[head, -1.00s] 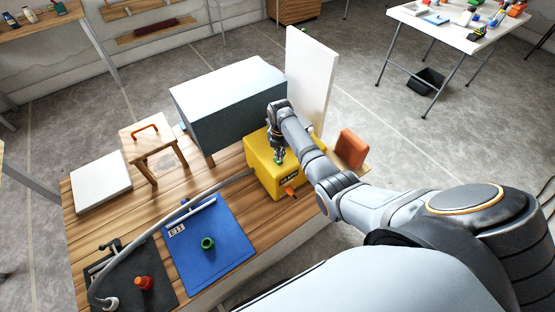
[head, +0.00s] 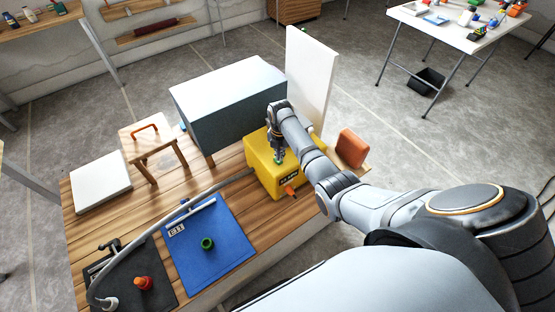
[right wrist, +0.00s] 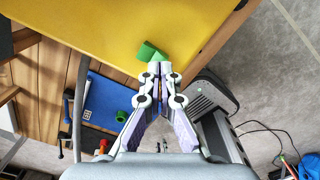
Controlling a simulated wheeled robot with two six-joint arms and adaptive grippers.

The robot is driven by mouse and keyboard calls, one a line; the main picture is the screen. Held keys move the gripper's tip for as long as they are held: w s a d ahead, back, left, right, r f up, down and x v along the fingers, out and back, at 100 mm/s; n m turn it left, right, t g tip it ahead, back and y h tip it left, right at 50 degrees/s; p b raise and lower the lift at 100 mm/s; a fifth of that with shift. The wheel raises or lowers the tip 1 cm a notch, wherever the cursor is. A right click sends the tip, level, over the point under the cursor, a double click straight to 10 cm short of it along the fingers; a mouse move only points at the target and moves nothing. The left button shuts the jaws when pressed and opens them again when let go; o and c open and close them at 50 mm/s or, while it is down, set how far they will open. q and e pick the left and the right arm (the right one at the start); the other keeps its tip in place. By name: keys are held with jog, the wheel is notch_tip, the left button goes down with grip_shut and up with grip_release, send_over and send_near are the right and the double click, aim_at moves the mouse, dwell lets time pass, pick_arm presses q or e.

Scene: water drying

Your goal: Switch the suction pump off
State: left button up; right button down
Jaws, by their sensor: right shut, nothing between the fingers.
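The suction pump is a yellow box (head: 262,172) on the wooden bench, with an orange part (head: 291,192) low on its front. In the right wrist view its yellow top (right wrist: 110,22) fills the upper area, and a green switch-like piece (right wrist: 150,51) sits on it. My right gripper (head: 279,160) is above the pump's top. In the right wrist view my right gripper's fingertips (right wrist: 158,72) are together and empty, right at the green piece. I cannot tell whether they touch it. My left gripper is out of view.
A grey hose (head: 165,216) runs from the pump past the blue mat (head: 235,242), which holds a green ring (head: 207,243), to the dark mat (head: 165,268) with a red-orange knob (head: 143,283). A large grey box (head: 225,120) and white panel (head: 313,75) stand behind the pump.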

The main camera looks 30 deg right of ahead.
jog(key=shift+f+b, duration=0.55)
jog(key=shift+f, duration=0.35)
jog(key=shift+r, duration=0.1)
jog(key=shift+r+p, duration=0.9)
jog(key=shift+p, duration=0.3)
notch_tip(320, 180, up, 5)
jog(key=p, duration=0.5)
jog(key=shift+r+p, duration=0.1)
jog(key=shift+p, duration=0.2)
